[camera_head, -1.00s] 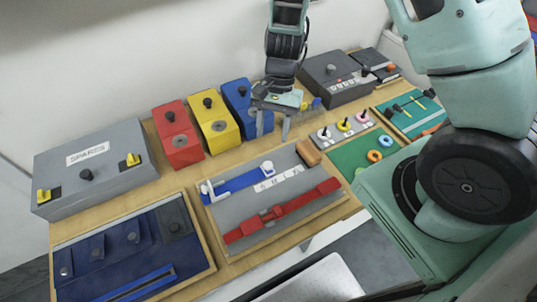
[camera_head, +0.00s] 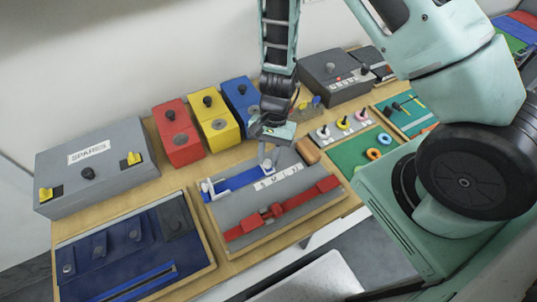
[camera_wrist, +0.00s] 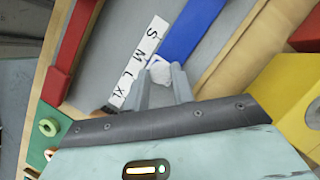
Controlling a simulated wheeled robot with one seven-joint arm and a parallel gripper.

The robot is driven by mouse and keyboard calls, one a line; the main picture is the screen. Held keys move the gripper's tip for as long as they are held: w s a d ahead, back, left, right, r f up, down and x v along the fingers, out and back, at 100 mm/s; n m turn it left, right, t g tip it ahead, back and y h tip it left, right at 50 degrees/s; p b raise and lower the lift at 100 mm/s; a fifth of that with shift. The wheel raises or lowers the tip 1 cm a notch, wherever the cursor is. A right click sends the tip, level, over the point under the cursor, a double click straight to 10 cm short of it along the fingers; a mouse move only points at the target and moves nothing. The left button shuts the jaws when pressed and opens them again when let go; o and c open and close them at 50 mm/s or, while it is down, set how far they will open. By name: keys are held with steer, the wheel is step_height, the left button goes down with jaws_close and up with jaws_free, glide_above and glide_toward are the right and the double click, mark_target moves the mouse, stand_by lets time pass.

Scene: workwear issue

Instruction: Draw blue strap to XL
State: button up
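The blue strap (camera_head: 238,181) lies in a grey tray (camera_head: 240,208) with a wooden rim. A white block is at its left end and a white tab (camera_wrist: 160,73) at its right end. My gripper (camera_head: 268,162) points down at the right end; its fingers (camera_wrist: 162,80) are close together on either side of the white tab and appear to touch it. A white size scale (camera_wrist: 138,62) marked S, M, L, XL lies alongside. The tab is beside the M to L part of the scale, short of XL.
A red strap (camera_head: 283,209) with a buckle and a tan block (camera_head: 307,150) share the tray. Red (camera_head: 178,136), yellow (camera_head: 214,122) and blue (camera_head: 240,104) boxes stand behind. A grey SPARES box (camera_head: 95,167) is left, a green board (camera_head: 358,152) with rings right.

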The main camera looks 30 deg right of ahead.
jaws_close()
steer(key=shift+d+b, duration=0.7)
steer(key=shift+d, duration=2.85)
steer(key=o, duration=0.8)
jaws_free()
steer(key=shift+r, duration=0.1)
steer(key=b+v, duration=0.1)
steer(key=v, duration=1.6)
steer(key=shift+w+r+b, duration=0.1)
steer(key=shift+r+b, duration=0.05)
steer(key=shift+b, duration=0.2)
step_height(320, 180, up, 3)
steer(key=n+h+b, duration=0.1)
steer(key=n, duration=0.6)
glide_above(288, 162)
steer(key=a, duration=0.5)
steer(key=s+a+n+t, duration=0.1)
steer(key=s+a+n, duration=0.1)
steer(key=s+n, duration=0.1)
steer(key=s+a+r+n+t+h+b, duration=0.1)
steer(key=s+a+n, duration=0.2)
steer(key=s, duration=0.2)
steer(key=s+a+r+n+t, duration=0.1)
steer(key=s+a+n, duration=0.1)
steer(key=s+n, duration=0.1)
steer(key=shift+s+a+r+n+h, duration=0.15)
steer(key=shift+s+n+h, duration=0.2)
steer(key=shift+s, duration=0.55)
